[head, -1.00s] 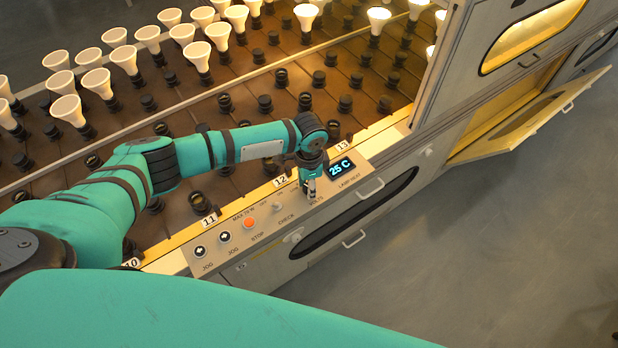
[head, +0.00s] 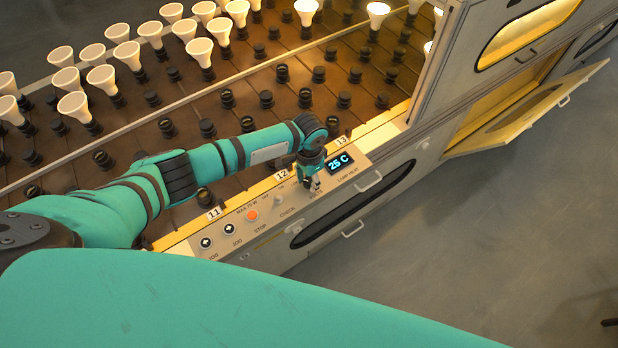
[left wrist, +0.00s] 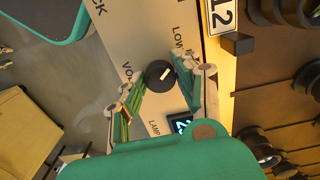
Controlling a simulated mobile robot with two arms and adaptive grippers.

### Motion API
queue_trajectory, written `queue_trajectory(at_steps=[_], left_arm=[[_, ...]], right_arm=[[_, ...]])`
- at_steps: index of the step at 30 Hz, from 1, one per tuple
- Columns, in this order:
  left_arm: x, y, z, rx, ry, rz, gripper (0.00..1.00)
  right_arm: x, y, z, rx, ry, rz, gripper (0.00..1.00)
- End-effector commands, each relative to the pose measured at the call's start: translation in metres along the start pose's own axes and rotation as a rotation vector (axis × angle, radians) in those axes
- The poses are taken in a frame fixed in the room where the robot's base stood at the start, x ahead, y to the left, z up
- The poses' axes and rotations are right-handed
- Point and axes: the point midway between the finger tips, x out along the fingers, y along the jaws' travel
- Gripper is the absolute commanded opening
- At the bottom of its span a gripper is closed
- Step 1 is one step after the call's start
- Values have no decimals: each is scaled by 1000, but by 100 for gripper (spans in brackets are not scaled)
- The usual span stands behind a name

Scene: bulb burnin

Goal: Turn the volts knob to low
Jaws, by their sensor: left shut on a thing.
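The volts knob (left wrist: 160,75) is round and black with a white pointer mark. In the left wrist view it sits between the fingers of my left gripper (left wrist: 162,92), which is shut on it. The mark slants toward the upper right, roughly on the side of the printed LOW (left wrist: 180,42). In the head view my left gripper (head: 312,184) points down at the control panel (head: 270,227), left of the lit 25 C display (head: 340,162), and hides the knob. My right gripper is not in view.
The panel also has an orange stop button (head: 251,215), a check switch (head: 278,200) and two jog buttons (head: 206,243). Behind lies a brown rack (head: 210,105) with several white bulbs and black sockets. An oven flap (head: 530,108) hangs open at right.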

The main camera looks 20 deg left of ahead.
Motion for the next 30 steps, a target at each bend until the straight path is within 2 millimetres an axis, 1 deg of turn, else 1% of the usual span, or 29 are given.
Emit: queue_trajectory(at_steps=[4, 5, 9, 10, 17, 20, 23, 26, 30], left_arm=[[-2, -1, -2, -1, 5, -1, 0], [-2, -1, -2, -1, 5, -1, 35], [-1, -1, -1, 0, 4, -1, 53], [-1, -1, -1, 0, 4, -1, 55], [-1, 0, -1, 1, 2, -1, 55], [-5, 0, -1, 1, 4, -1, 55], [-17, -1, -1, 2, 4, -1, 55], [-36, -1, -2, 2, 7, -1, 55], [-68, -1, -2, 3, 7, -2, 55]], right_arm=[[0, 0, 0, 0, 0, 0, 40], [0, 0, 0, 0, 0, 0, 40], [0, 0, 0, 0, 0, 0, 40], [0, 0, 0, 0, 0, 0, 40], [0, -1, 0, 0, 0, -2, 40], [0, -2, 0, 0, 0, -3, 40], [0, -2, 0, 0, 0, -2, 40], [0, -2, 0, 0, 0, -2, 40], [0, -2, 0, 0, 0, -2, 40]])
